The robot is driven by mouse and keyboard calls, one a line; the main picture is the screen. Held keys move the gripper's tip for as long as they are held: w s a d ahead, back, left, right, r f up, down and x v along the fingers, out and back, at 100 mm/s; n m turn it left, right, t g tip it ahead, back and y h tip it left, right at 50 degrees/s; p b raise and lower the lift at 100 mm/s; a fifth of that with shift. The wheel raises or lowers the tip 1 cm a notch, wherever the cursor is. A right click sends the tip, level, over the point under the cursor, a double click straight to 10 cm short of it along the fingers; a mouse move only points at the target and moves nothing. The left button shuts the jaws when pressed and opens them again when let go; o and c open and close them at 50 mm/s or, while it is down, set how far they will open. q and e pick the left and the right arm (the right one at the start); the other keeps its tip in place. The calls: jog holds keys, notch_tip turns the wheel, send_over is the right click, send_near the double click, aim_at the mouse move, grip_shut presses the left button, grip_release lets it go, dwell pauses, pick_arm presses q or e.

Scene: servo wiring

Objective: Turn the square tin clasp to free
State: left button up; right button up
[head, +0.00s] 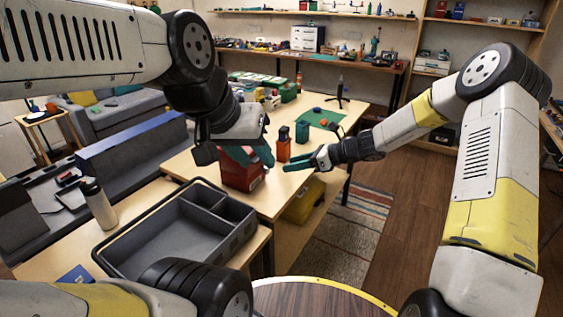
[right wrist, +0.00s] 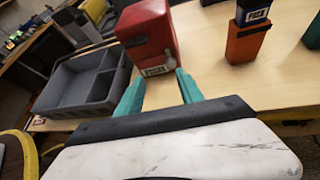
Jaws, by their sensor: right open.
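The square tin is a red box (head: 242,176) on the near part of the wooden table. My right gripper (head: 310,160) is open and empty, right of the tin. Its teal fingers (right wrist: 160,90) point toward the tin, apart from it.
A grey divided tray (head: 150,242) lies at the front left, beside a metal flask (head: 98,204). A yellow bin (head: 304,202) sits below the tabletop. A green mat (head: 320,118) lies farther back.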

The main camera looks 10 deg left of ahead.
aim_at(266, 170)
jog(key=w+f+m, duration=0.1)
jog(key=w+a+f+m+y, duration=0.1)
jog(key=f, duration=0.1)
jog(key=shift+w+a+m+t, duration=0.1)
jog(key=shift+a+m+t, duration=0.1)
jog(key=shift+m+t, duration=0.2)
jog(key=x, duration=0.7)
jog(key=shift+a+f, duration=0.15)
jog(key=shift+a, duration=0.1)
grip_shut()
